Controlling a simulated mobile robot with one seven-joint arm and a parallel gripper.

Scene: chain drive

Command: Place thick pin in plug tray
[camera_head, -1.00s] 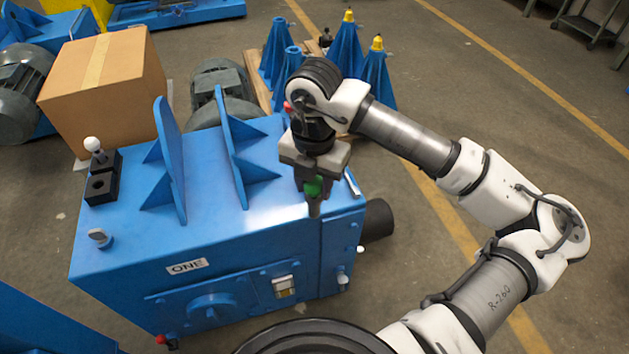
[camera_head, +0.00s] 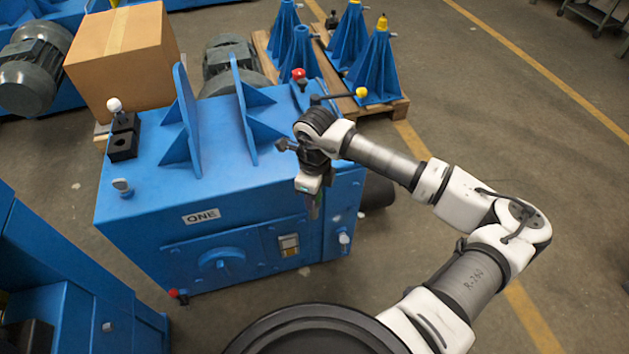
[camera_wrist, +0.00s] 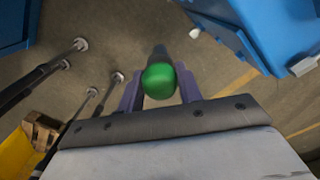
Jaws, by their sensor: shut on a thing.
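My gripper (camera_head: 313,204) is shut on a pin with a green ball head (camera_wrist: 159,81). The pin's dark shaft points away from the wrist camera. In the head view my gripper hangs by the right front edge of the blue machine marked ONE (camera_head: 150,205), and the pin is mostly hidden. I take the black block with a round hole (camera_head: 123,146) on the machine's left top to be the plug tray. A white-headed pin (camera_head: 114,105) stands upright at its back part. The hole in its front part looks empty.
Two upright blue brackets (camera_head: 187,125) stand on the machine top between the block and my gripper. A pin with a pale head (camera_head: 122,186) sits near the front left edge. A lever with a yellow knob (camera_head: 361,92) is behind my wrist. A cardboard box (camera_head: 120,65) stands behind.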

